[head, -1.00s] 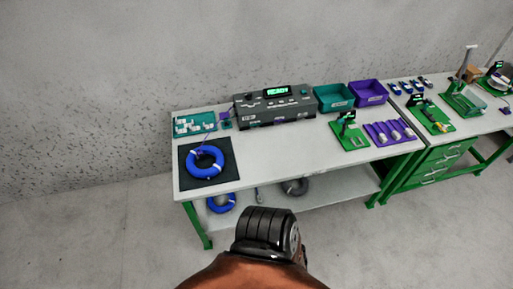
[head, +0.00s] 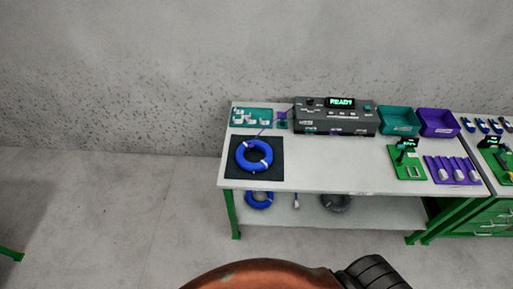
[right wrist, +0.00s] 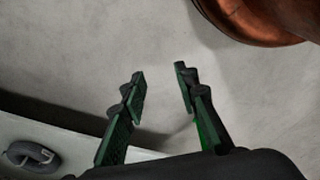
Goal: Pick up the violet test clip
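A small violet piece (head: 282,116) lies on the bench between the teal tray and the grey tester in the head view; it may be the violet test clip, but it is too small to be sure. A thin violet strand (head: 263,132) runs near the blue cable coil (head: 242,157), which lies on a black mat (head: 275,172). My right gripper (right wrist: 160,78) is open and empty in the right wrist view, in the air away from the bench top. My left gripper is in no view.
The grey tester (head: 340,126) reads READY. A teal tray (head: 250,108), a teal bin (head: 398,121), a violet bin (head: 437,122) and a green fixture (head: 408,172) stand on the white bench (head: 330,178). Coils lie on the lower shelf (head: 375,212). The floor (head: 110,215) in front is clear.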

